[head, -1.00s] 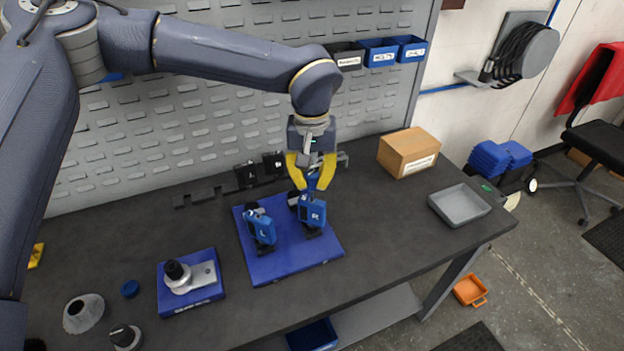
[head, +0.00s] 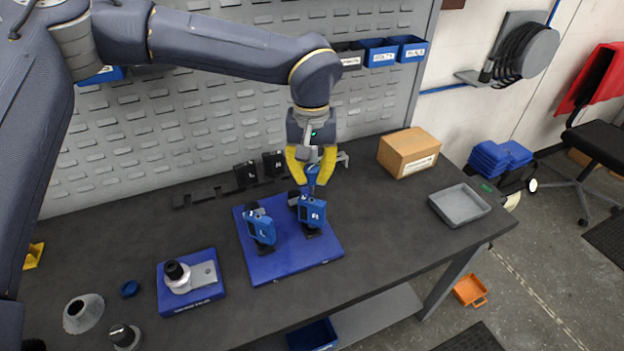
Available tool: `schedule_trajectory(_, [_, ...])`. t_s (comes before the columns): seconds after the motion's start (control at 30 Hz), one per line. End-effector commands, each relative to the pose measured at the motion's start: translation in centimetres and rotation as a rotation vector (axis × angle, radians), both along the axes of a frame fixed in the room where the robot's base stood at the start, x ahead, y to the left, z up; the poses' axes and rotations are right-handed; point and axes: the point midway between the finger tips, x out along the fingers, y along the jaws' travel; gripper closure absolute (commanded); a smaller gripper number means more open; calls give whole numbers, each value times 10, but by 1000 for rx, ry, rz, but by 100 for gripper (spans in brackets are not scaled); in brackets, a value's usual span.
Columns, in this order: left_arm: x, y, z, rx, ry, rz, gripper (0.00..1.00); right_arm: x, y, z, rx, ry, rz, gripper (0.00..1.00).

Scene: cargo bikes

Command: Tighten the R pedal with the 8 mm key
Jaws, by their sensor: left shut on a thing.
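My left gripper (head: 312,178), with yellow fingers, points down over the back right of the blue board (head: 290,262). It is shut on a blue-handled tool (head: 313,172), which looks like the 8 mm key; its size mark cannot be read. The key's lower end is right at the top of the R pedal (head: 312,212), and I cannot tell whether it is seated there. The R pedal is a blue block with a white mark, on a black base. The similar L pedal (head: 261,228) stands to its left. My right gripper is not in view.
A dark rail (head: 205,194) with black holders (head: 246,174) runs behind the board. A blue fixture (head: 190,293) with a silver crank-like part stands left. A cardboard box (head: 409,153) and an empty grey tray (head: 459,206) stand right. The table between board and tray is clear.

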Motion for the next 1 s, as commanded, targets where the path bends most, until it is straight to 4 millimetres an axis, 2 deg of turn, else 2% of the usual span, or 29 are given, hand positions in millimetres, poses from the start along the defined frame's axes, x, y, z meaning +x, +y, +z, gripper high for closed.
schedule_trajectory(0.8, [0,0,41,-1,-2,-1,100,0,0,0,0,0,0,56])
schedule_trajectory(1.0, [0,0,46,-1,-1,0,100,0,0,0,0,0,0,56])
